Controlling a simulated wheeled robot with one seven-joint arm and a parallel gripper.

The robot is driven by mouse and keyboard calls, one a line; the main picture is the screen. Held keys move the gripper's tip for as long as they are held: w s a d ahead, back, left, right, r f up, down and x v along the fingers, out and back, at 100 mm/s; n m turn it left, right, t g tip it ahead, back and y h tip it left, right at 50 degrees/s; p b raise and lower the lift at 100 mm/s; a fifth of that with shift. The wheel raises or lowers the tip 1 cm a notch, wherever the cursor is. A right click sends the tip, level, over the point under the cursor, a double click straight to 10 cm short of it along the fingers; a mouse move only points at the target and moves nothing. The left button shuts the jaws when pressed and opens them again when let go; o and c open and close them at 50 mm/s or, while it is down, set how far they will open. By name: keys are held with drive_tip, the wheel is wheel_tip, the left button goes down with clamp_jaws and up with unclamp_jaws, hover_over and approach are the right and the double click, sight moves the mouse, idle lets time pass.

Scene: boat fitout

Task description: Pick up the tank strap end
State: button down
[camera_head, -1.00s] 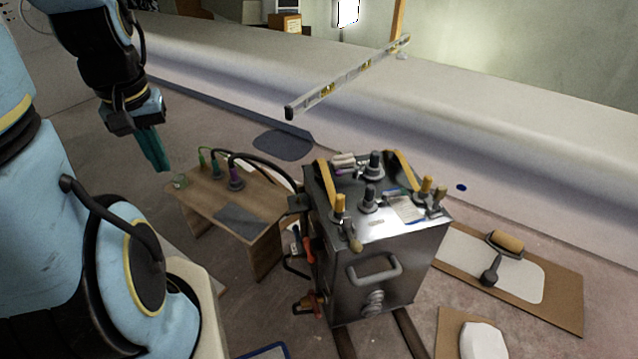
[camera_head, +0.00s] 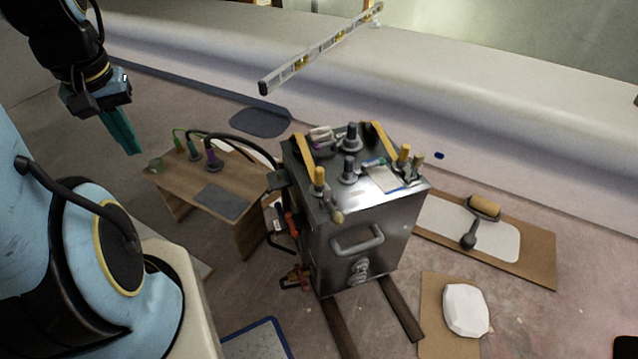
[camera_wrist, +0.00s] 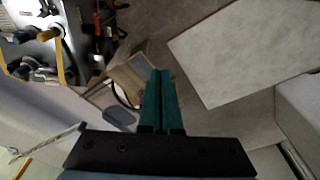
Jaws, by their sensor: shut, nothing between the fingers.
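A metal tank (camera_head: 355,222) stands upright in the middle of the head view. Two yellow straps lie over its top, a left one (camera_head: 304,152) and a right one (camera_head: 384,142). I cannot tell which strap end is the task's. A yellow strap (camera_wrist: 62,60) also shows at the upper left of the wrist view, beside part of the tank. My gripper (camera_head: 136,150), with teal fingers, hangs at the upper left of the head view, well left of the tank and apart from it. In the wrist view its fingers (camera_wrist: 160,74) are together and empty.
A low wooden bench (camera_head: 190,192) with cables and small fittings stands left of the tank. A spirit level (camera_head: 320,50) is behind it. A roller (camera_head: 484,207) lies on a board at right. A white block (camera_head: 465,308) sits on cardboard in front. Open floor lies between them.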

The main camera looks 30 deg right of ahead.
sight(319, 180)
drive_tip(key=c, duration=1.6)
unclamp_jaws()
